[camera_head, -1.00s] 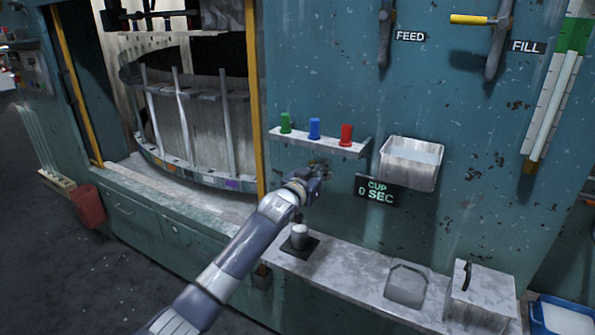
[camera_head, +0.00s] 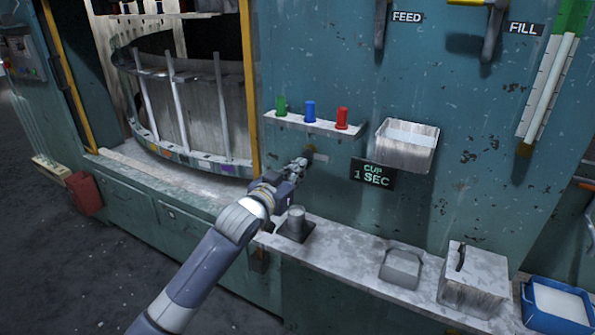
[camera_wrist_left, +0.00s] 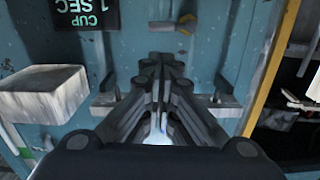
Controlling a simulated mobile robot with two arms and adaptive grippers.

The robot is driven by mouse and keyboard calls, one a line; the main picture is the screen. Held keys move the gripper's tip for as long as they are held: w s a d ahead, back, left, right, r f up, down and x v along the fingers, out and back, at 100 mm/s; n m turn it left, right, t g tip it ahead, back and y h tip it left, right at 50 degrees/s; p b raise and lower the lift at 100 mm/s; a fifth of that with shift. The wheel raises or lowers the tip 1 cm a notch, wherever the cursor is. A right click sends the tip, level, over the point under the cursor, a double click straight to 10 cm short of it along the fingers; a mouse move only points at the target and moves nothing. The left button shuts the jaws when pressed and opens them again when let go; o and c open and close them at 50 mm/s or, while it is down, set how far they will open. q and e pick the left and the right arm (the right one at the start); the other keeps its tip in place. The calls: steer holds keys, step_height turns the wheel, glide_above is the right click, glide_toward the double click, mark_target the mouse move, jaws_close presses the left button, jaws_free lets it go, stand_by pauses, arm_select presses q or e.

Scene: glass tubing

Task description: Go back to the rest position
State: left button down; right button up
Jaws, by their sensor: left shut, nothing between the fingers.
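My left gripper (camera_head: 299,166) is shut and empty. My right gripper is not in view.
A shelf (camera_head: 315,125) with green, blue and red pegs is above. A sign (camera_head: 373,175) reads "CUP 1 SEC". A white bin (camera_head: 405,150) hangs to the right.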

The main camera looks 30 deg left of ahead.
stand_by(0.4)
arm_select(q)
steer(key=s+d+f+g, duration=0.3)
steer(key=s+f, duration=0.4)
steer(key=f, duration=0.2)
steer(key=s+d+f+g, duration=0.35)
steer(key=s+f, duration=0.25)
steer(key=f, duration=0.3)
steer(key=s+d+f+g, duration=0.2)
steer(key=s+f+g, duration=0.15)
steer(key=s, duration=0.55)
steer(key=s+d+f+m+g, duration=0.15)
steer(key=s+f, duration=0.25)
steer(key=s, duration=0.5)
steer(key=s+d+f+n+g, duration=0.1)
steer(key=s+f+g, duration=0.2)
steer(key=s, duration=0.6)
step_height(320, 180, down, 27)
steer(key=s+b, duration=0.1)
steer(key=s, duration=0.1)
steer(key=s+a+f+g+b, duration=0.1)
steer(key=s+a+f+g, duration=0.1)
steer(key=s+f, duration=1.4)
steer(key=shift+s+a+f+m+y, duration=0.3)
steer(key=shift+a+f+m, duration=0.15)
steer(key=shift+f, duration=0.25)
